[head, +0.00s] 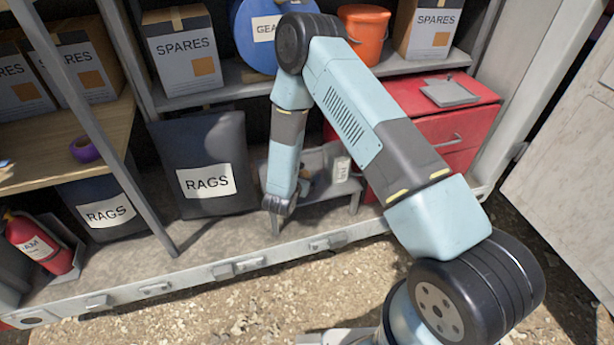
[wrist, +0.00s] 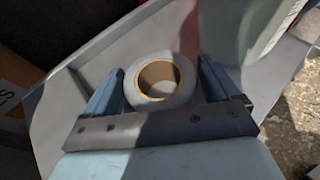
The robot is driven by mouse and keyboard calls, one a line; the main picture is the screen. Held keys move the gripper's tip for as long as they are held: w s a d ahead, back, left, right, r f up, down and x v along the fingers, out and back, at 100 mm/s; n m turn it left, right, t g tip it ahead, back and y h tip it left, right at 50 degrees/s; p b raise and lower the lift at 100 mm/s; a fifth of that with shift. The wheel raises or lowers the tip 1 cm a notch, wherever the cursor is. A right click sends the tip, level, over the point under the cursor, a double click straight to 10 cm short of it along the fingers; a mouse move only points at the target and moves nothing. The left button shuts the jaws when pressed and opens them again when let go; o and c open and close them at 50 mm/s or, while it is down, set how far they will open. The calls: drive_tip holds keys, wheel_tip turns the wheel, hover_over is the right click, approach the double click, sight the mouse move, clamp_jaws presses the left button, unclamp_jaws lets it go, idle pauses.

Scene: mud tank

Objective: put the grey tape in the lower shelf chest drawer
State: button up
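The grey tape (wrist: 134,90) is a pale roll with a brown inner ring. It lies on a grey surface in the wrist view, its open core facing the camera. My gripper (wrist: 161,70) has one finger on each side of the roll, with only narrow gaps. No firm grip on it shows. In the head view my gripper (head: 275,222) points down by the shelf floor, and the tape cannot be made out. A red drawer chest (head: 452,138) stands on the right of the shelf, partly behind my arm. Its visible drawer fronts look shut.
A small grey stand (head: 322,158) with a pale can (head: 342,168) is right of my gripper. A dark RAGS bin (head: 205,165) is to its left. A grey flat object (head: 448,92) lies on the chest. A purple roll (head: 84,150) lies on the wooden bench.

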drive_tip(key=shift+o, duration=0.8)
drive_tip(key=shift+s+a+r, duration=0.1)
drive_tip(key=shift+r, duration=0.05)
drive_tip(key=v, duration=1.1)
drive_tip(key=shift+s+a+r, duration=0.15)
drive_tip(key=shift+s, duration=0.1)
